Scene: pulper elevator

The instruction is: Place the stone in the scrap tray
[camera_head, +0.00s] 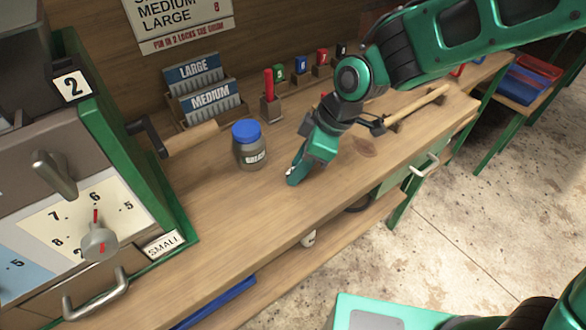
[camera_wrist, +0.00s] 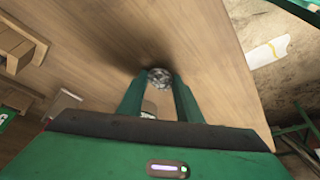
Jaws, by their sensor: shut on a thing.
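My gripper (camera_head: 297,173) is low over the wooden bench, near its front edge and to the right of the jar. In the wrist view my gripper (camera_wrist: 159,82) is shut on a small round grey speckled stone (camera_wrist: 159,76), held between the fingertips. In the head view the stone is almost wholly hidden by the fingers. No tray is labelled as the scrap tray. A blue tray (camera_head: 216,303) shows partly under the bench, and a blue tray (camera_head: 525,84) and a red tray (camera_head: 540,66) sit on a stand at the far right.
A blue-lidded jar (camera_head: 251,152) stands left of my gripper. A machine with a dial (camera_head: 99,242) fills the left side. Behind are card racks (camera_head: 209,102), a red-handled tool (camera_head: 269,88) and a wooden-handled tool (camera_head: 416,105). Bare bench (camera_head: 235,208) lies in front.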

